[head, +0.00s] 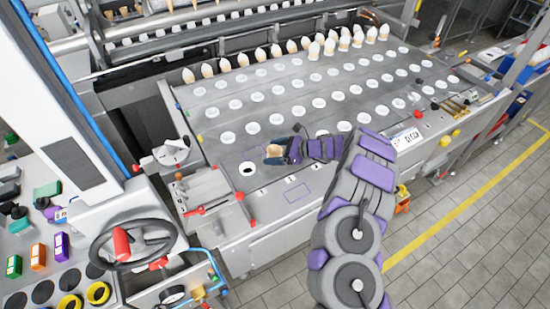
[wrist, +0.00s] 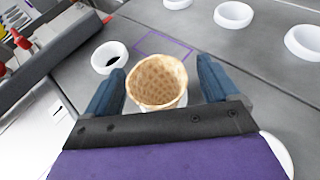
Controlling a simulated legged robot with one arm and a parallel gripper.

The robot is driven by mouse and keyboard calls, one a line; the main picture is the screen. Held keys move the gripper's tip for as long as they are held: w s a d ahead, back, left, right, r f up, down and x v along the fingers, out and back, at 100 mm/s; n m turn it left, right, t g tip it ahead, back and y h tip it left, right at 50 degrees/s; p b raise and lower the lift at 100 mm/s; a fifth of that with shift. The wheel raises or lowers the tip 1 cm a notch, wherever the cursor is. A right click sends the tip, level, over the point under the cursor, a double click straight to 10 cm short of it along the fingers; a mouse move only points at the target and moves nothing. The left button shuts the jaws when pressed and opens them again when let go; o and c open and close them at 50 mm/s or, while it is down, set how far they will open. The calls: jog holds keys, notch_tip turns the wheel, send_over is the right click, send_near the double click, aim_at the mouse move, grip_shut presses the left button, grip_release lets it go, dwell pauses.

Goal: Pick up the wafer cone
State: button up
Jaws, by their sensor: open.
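The wafer cone (wrist: 157,82) is tan with a waffle texture, and its open mouth faces the wrist camera. In the wrist view it sits between the two blue fingers of my gripper (wrist: 158,88), with a visible gap on the right and a narrower one on the left. My gripper is open around it. In the head view my gripper (head: 274,156) is low over the front left of the grey machine table, and the cone (head: 273,151) shows as a small tan patch at its fingers. The cone's lower part is hidden by my gripper.
The grey table (head: 290,120) has rows of white ring holders. An empty holder (wrist: 109,57) lies left of the cone. Several filled cones (head: 330,47) stand along the back rows. A red-handled lever block (head: 200,190) is at the front left. A handwheel (head: 133,245) stands nearer.

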jog(key=shift+x, duration=1.1)
jog(key=shift+s+d+r, duration=0.1)
jog(key=shift+d, duration=0.2)
jog(key=c, duration=0.4)
jog(key=shift+c, duration=1.4)
jog(key=shift+a, duration=0.1)
jog(key=shift+r, duration=0.15)
